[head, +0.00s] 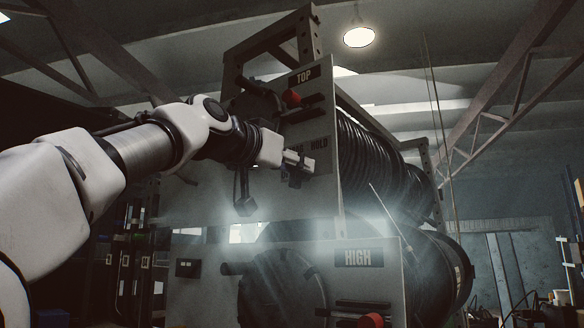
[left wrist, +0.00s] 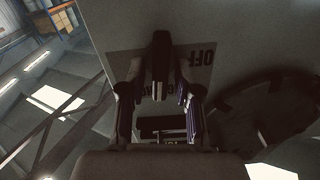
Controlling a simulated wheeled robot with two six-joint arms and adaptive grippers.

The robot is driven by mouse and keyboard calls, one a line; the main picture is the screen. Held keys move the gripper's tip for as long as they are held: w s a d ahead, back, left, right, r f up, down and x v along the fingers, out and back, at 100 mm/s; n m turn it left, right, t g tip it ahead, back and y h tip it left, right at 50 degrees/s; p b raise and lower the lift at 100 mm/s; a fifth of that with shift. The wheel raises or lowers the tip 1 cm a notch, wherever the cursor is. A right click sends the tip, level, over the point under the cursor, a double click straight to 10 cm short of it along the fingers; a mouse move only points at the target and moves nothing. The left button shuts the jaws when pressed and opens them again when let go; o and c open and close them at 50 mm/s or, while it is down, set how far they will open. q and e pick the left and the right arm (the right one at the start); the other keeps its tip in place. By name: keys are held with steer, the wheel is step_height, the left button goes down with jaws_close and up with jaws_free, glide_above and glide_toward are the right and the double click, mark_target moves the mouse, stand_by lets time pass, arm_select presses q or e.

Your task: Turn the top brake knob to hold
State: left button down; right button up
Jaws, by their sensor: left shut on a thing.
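The top brake knob (left wrist: 160,62) is a dark bar-shaped handle on the grey upper panel, in the left wrist view. My left gripper (left wrist: 158,88) has one finger on each side of it and is shut on it. In the head view my left gripper (head: 297,165) is at the panel, just below the HOLD label (head: 320,141), and mostly hides the knob. An OFF label (left wrist: 202,58) shows upside down beside the knob in the left wrist view. I cannot tell exactly which label the knob points at. My right gripper is not in view.
The upper panel carries a TOP label (head: 304,75) and a red knob (head: 291,98) above my gripper. Coiled black hose (head: 375,165) lies behind it.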

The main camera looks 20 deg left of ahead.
arm_select(q)
steer(key=shift+d+m+b, duration=0.15)
steer(key=shift+m+b, duration=0.2)
steer(key=shift+m, duration=1.85)
steer(key=c, duration=1.2)
jaws_free()
steer(key=shift+o, duration=0.3)
steer(key=shift+w+d+f, duration=0.1)
steer(key=shift+w+f, duration=0.05)
steer(key=shift+w, duration=0.15)
steer(key=shift+s, duration=0.25)
